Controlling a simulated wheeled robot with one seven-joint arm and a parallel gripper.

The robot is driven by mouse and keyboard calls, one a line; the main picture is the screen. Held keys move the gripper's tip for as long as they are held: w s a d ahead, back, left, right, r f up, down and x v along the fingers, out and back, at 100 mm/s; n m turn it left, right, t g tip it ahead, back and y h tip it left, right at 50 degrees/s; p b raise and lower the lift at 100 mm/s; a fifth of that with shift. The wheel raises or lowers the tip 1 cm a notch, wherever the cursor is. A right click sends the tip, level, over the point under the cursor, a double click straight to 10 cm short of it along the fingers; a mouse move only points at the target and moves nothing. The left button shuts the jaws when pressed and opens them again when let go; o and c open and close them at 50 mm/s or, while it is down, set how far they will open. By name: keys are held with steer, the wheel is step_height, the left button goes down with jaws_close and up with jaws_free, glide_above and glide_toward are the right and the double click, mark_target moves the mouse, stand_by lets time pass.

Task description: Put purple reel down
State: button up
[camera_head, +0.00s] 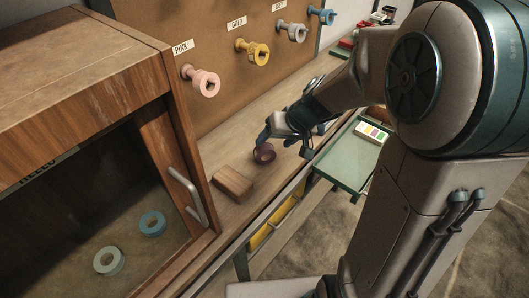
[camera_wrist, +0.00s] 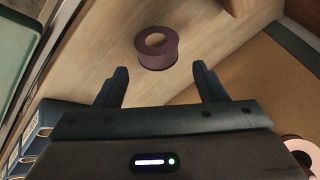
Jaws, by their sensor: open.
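The purple reel (camera_wrist: 156,48) lies flat on the wooden bench top, its hole facing up in the wrist view. In the head view the reel (camera_head: 264,153) is dark and round, to the right of a wooden block. My gripper (camera_wrist: 160,84) is open, and its two fingers stand apart with nothing between them. In the wrist view the reel lies just beyond the fingertips, apart from them. In the head view my gripper (camera_head: 277,137) is close beside the reel, low over the bench.
The wooden block (camera_head: 234,184) lies between the reel and a wooden cabinet (camera_head: 80,75) holding a blue reel (camera_head: 152,223) and a pale reel (camera_head: 109,260). Pegs with reels, including pink (camera_head: 205,83) and gold (camera_head: 255,51), line the back board. A green tray (camera_head: 345,158) sits at the bench front.

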mark_target(269, 149)
steer(key=shift+s+x, duration=0.1)
steer(key=shift+x, duration=1.5)
steer(key=shift+s+x, duration=0.15)
steer(key=shift+x, duration=1.4)
steer(key=shift+d+f, duration=0.15)
steer(key=c, duration=0.8)
